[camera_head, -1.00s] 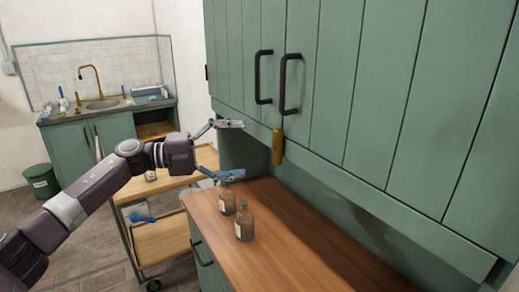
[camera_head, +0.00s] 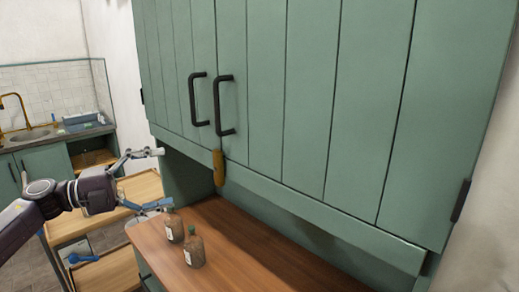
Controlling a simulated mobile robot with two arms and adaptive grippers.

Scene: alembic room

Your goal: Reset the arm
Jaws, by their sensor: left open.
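My left gripper (camera_head: 146,180) is at the left of the head view. Its two fingers are spread wide apart and nothing is between them. It is above the left end of the wooden counter, near the lower left corner of the green wall cabinet (camera_head: 300,90). The lower finger shows close to a brown bottle (camera_head: 173,226); I cannot tell whether they touch. My right gripper is not in view.
A second brown bottle (camera_head: 194,249) stands on the wooden counter (camera_head: 245,262). A yellow-brown object (camera_head: 218,168) hangs below the cabinet handles (camera_head: 222,105). A wooden cart (camera_head: 105,275) holding a blue item (camera_head: 84,258) stands left of the counter. A sink (camera_head: 30,135) is behind.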

